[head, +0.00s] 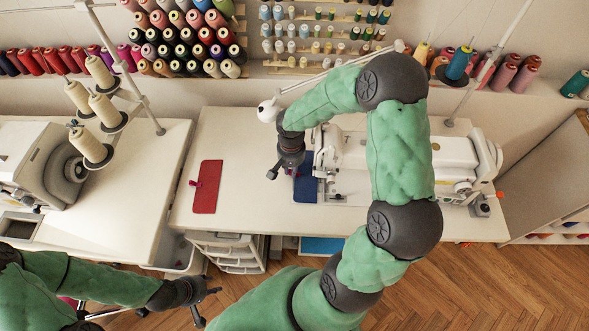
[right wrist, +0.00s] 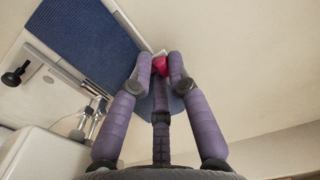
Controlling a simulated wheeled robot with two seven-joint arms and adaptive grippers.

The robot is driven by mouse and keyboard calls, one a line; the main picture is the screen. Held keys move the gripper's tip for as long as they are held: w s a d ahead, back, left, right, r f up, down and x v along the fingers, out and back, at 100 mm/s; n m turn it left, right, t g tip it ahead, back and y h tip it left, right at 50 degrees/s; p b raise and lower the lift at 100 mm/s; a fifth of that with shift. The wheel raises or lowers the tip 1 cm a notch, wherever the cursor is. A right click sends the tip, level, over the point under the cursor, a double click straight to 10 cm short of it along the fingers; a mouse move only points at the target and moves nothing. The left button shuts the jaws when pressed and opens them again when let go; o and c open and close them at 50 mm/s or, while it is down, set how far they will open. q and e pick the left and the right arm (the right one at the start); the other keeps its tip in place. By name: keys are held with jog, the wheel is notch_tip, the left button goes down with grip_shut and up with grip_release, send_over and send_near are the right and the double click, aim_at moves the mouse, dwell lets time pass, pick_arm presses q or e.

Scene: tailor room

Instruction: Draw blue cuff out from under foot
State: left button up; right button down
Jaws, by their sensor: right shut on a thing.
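The blue cuff (head: 305,187) lies flat at the left end of the white sewing machine (head: 455,172), partly hidden by my right arm. In the right wrist view the cuff (right wrist: 82,38) is a dark blue textured piece with a pink tab (right wrist: 160,66) at its near corner. My right gripper (head: 287,172) is over the cuff's left side; its fingers (right wrist: 160,62) are shut on the pink tab. The machine's metal foot parts (right wrist: 95,106) are close beside the cuff; I cannot tell whether any cuff is under them. My left gripper (head: 205,303) is open and empty, in front of the tables.
A red cuff (head: 207,190) with a pink tab lies on the white table (head: 245,150), left of the machine, with bare tabletop between. Another machine (head: 40,165) and thread cones (head: 91,145) stand on the left table. Drawers (head: 232,250) are below.

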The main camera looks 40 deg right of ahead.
jog(key=shift+w+a, duration=0.15)
jog(key=shift+r, duration=0.1)
jog(key=shift+w+a+r+p, duration=0.15)
jog(key=shift+r+p, duration=1.3)
jog(key=shift+r, duration=0.75)
